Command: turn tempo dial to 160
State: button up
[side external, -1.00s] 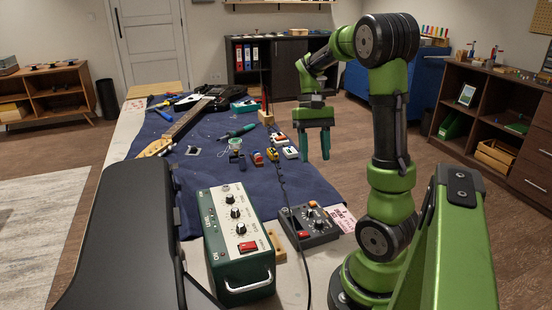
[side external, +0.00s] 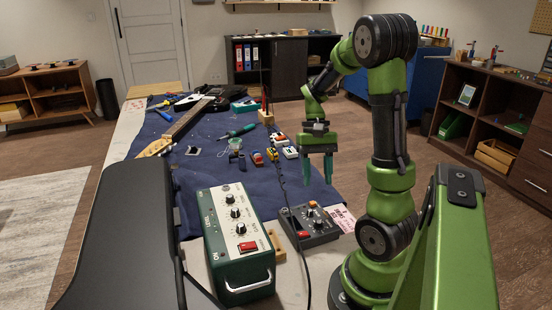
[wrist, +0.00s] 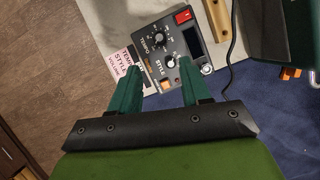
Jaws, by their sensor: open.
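The small dark grey control box (side external: 309,225) lies at the front right of the bench in the side view. In the wrist view the box (wrist: 178,41) shows a black tempo dial (wrist: 158,39) beside the word TEMPO, and a second knob (wrist: 170,62) beside the word STYLE. The dial's exact setting is too small to read. My gripper (side external: 319,183) points down above the far edge of the box, in the air. In the wrist view its two green fingers (wrist: 160,80) are apart with nothing between them, and the right fingertip is near the STYLE knob.
A green box with knobs and a red switch (side external: 239,240) stands left of the control box. A pink-and-white label card (side external: 342,217) lies to its right. A black cable (side external: 295,237) runs beside it. Small pedals (side external: 273,155) and a guitar lie farther back on the blue cloth.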

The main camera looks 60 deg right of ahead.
aim_at(319, 221)
jog(key=x, duration=1)
jog(key=shift+f, duration=0.15)
